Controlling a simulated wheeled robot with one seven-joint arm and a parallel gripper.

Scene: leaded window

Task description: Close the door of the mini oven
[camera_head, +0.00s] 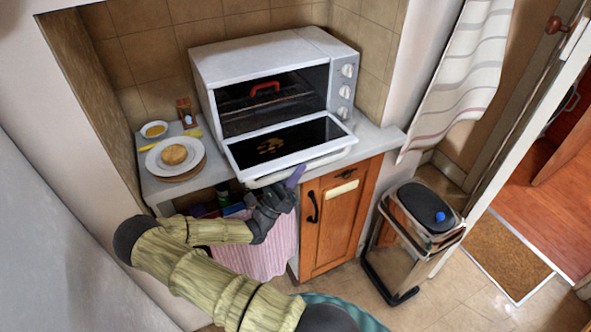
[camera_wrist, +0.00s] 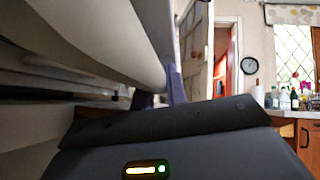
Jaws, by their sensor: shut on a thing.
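The white mini oven (camera_head: 262,58) stands on the counter against the tiled wall. Its door (camera_head: 284,142) is folded down open, dark glass inside a white frame, lying near level in front of the dark cavity. The door's pale bar handle (camera_head: 325,160) runs along its front edge. In the wrist view a big white rounded bar (camera_wrist: 112,42) runs close past the purple fingers (camera_wrist: 174,85). The exact contact is partly hidden.
A plate with a round bread (camera_head: 174,155), a small bowl (camera_head: 154,129) and a brown shaker (camera_head: 185,112) are left of the oven. A wooden cabinet (camera_head: 338,210) and a pink striped cloth (camera_head: 262,245) are below. A bin (camera_head: 418,235) stands right, with open floor around.

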